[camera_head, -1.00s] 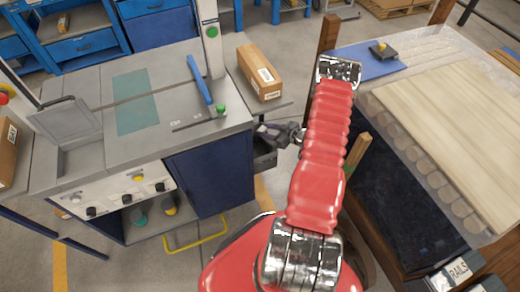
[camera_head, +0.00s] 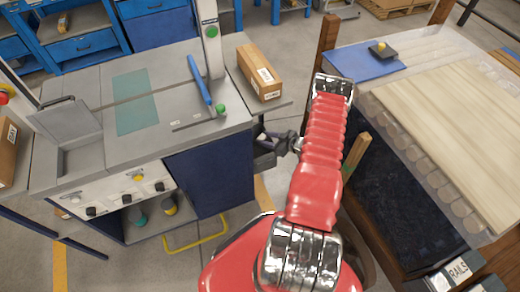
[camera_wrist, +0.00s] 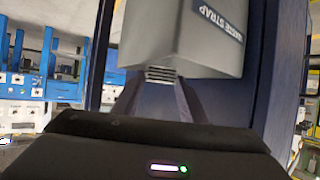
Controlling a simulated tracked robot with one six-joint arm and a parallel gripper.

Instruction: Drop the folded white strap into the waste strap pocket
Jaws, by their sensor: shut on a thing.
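The waste strap pocket is a grey box (camera_head: 264,160) on the right side of the blue machine cabinet. In the wrist view the pocket (camera_wrist: 215,40) fills the upper middle, with its WASTE STRAP label at a slant. My gripper (camera_head: 272,140) is at the pocket's upper part in the head view, partly hidden by my red arm. In the wrist view my gripper (camera_wrist: 160,82) has its fingers closed on a small pale layered piece, the folded white strap (camera_wrist: 160,73). The strap overlaps the pocket's edge in that view; I cannot tell whether it is inside.
A cardboard box (camera_head: 260,72) lies on a shelf just behind the pocket. The grey machine table (camera_head: 100,130) is to the left. A bench with pale boards (camera_head: 450,130) stands to the right of my arm. A yellow floor bar (camera_head: 195,240) is below the cabinet.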

